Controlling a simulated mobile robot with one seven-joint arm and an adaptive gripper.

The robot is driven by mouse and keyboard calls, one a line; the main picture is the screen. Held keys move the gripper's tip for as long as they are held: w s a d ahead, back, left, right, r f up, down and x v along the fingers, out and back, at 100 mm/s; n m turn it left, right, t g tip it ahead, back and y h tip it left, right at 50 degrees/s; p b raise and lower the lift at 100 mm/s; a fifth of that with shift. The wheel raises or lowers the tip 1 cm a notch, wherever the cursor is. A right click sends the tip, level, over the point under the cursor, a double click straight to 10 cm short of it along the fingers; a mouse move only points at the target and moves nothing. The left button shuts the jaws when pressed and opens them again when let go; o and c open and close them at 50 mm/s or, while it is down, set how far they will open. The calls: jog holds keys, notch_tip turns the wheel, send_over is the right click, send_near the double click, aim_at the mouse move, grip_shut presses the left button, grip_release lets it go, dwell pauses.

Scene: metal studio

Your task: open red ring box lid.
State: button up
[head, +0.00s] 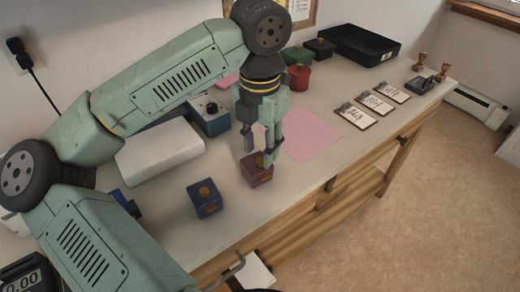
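A small dark red box (259,178) stands near the front edge of the table, directly below my gripper. Its lid looks closed, though the fingers cover part of its top. My gripper (258,155) points down from above, with its fingertips at the top of this box. A gap shows between the two fingers, but whether they touch the lid or its knob cannot be told. A blue box (207,202) of similar shape, with a gold knob on top, stands to the left. A brighter red container (299,77) stands farther back.
Green (297,54) and dark (320,47) boxes and a black tray (360,45) stand at the back. A pink sheet (313,135) and several cards (355,117) lie to the right. A white block (160,150) and a blue device (210,115) are left of my gripper.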

aim_at(258, 164)
jog(key=shift+f, duration=1.05)
grip_shut()
